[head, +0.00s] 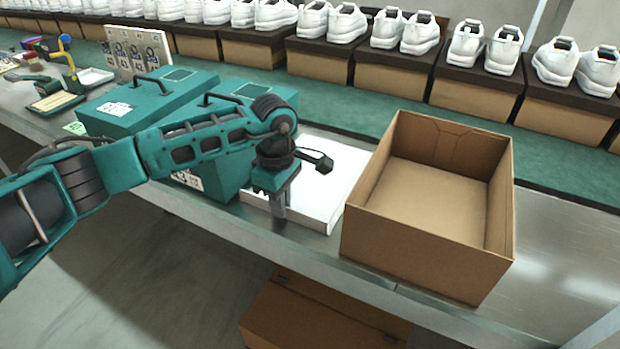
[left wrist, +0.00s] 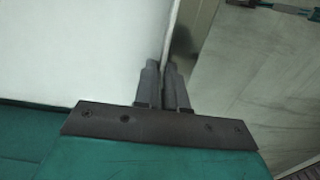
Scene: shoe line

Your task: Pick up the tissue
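The tissue (head: 325,185) is a flat white sheet-like stack on the metal bench, between the teal boxes and the open cardboard box. My left gripper (head: 279,212) points down at its near edge and hides part of it. In the left wrist view the white tissue (left wrist: 85,50) fills the upper left. Its thin edge runs down to the fingertips of the left gripper (left wrist: 165,72), which are close together with the edge between them. My right gripper is in neither view.
An open, empty cardboard box (head: 425,205) stands right of the tissue. Teal lidded boxes (head: 150,98) stand to the left, close to my arm. White shoes on boxes (head: 475,95) line the green belt behind. Another cardboard box (head: 310,320) is below the bench edge.

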